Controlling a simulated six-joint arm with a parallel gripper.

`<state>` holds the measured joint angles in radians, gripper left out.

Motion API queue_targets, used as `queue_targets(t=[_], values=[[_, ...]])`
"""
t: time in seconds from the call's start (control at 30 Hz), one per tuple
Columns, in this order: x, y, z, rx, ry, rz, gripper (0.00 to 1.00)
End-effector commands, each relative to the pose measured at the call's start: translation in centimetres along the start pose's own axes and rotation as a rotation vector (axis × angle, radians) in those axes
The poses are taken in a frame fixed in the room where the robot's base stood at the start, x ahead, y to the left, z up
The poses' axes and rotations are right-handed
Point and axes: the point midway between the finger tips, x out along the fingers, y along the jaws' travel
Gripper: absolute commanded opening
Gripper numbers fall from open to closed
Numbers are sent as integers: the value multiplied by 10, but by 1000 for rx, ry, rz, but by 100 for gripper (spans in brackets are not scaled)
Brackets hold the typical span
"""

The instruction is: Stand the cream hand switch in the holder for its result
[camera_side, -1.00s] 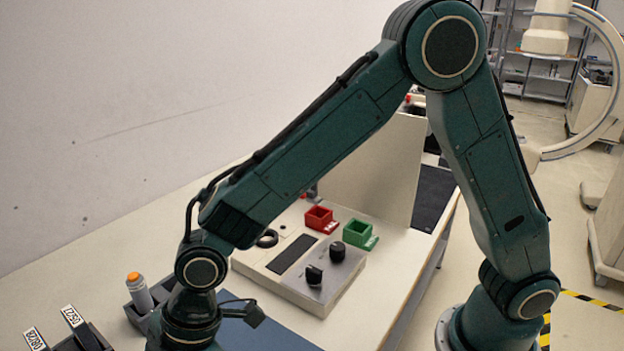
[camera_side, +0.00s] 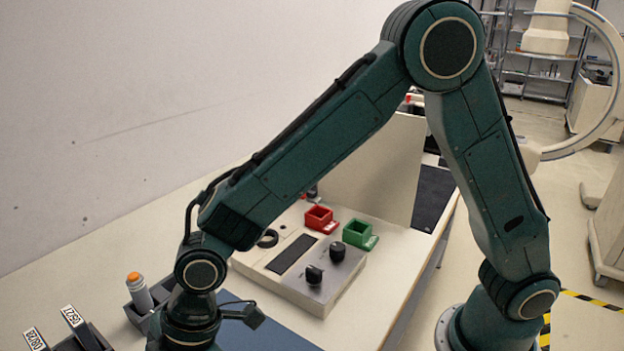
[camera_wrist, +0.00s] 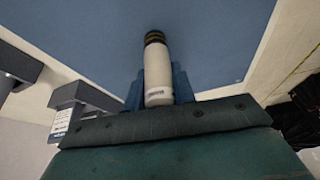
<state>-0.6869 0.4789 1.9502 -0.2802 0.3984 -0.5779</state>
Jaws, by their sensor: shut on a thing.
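The cream hand switch (camera_wrist: 157,68) is a pale cylinder with a dark banded end and a small printed label, seen in the wrist view. My gripper (camera_wrist: 158,88) is shut on it, with blue fingers on both sides, over the blue mat (camera_wrist: 215,45). In the side view the gripper and switch are out of sight below my wrist. A red square holder (camera_side: 320,219) and a green square holder (camera_side: 360,234) stand apart at the back of the bench; both look empty. Which one matches the result cannot be told.
A control box (camera_side: 318,292) with black knobs and a dark strip sits before the holders. A grey hand switch with an orange top (camera_side: 139,290) stands in a dark holder. Dark stands with number labels (camera_side: 75,317) are at lower left. A tall cream panel (camera_side: 375,170) rises behind.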

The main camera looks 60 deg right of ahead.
Motion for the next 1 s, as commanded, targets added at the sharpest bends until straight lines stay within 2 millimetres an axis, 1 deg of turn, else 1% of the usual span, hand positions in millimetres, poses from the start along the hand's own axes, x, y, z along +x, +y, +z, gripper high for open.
queue_targets(t=[0.27,0.47,0.67,1.0], values=[[-6,0,-3,0,1,1,0],[-24,1,-11,0,3,3,0],[-57,1,-24,-1,5,4,0],[-125,1,-53,-2,5,4,0]])
